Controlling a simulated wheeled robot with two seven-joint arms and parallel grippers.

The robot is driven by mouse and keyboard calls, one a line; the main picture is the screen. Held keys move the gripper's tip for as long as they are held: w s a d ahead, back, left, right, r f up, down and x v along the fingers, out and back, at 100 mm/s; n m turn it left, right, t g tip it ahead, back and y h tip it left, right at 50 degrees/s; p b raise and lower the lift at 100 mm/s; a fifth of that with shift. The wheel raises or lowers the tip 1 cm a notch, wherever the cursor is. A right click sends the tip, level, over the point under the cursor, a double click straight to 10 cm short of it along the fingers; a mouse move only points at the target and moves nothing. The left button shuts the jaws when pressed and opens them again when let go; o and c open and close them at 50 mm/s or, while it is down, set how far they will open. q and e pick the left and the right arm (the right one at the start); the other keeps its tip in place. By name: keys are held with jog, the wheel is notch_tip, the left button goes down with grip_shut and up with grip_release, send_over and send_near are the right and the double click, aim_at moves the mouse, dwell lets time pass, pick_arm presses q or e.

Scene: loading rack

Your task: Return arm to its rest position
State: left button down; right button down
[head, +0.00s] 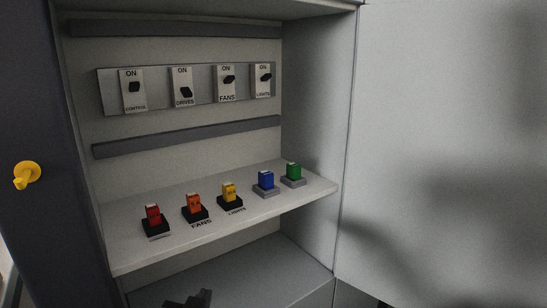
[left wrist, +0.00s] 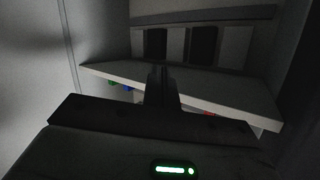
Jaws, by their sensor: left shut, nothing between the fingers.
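My left gripper (head: 188,298) shows as a dark shape at the bottom edge of the head view, in front of and below the cabinet shelf (head: 225,222). In the left wrist view its dark fingers (left wrist: 160,75) are together with nothing between them, in front of the pale shelf edge (left wrist: 230,92). Most of the left arm is out of the head view. My right gripper is in neither view.
The shelf holds red (head: 153,215), orange (head: 194,207), yellow (head: 229,192), blue (head: 266,180) and green (head: 293,171) blocks in bases. A switch panel (head: 202,87) is above. A yellow knob (head: 25,175) sticks out at left; a pale door (head: 440,130) stands at right.

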pick_arm(q)
jog(key=s+f+g+h, duration=0.1)
jog(key=s+f+g, duration=0.1)
jog(key=s+f, duration=0.4)
jog(key=s+f+g+h, duration=0.1)
jog(key=s+f, duration=0.6)
jog(key=s, duration=0.7)
jog(key=shift+a+g+h, duration=0.15)
jog(key=shift+g+h, duration=0.25)
jog(key=shift+h, duration=0.4)
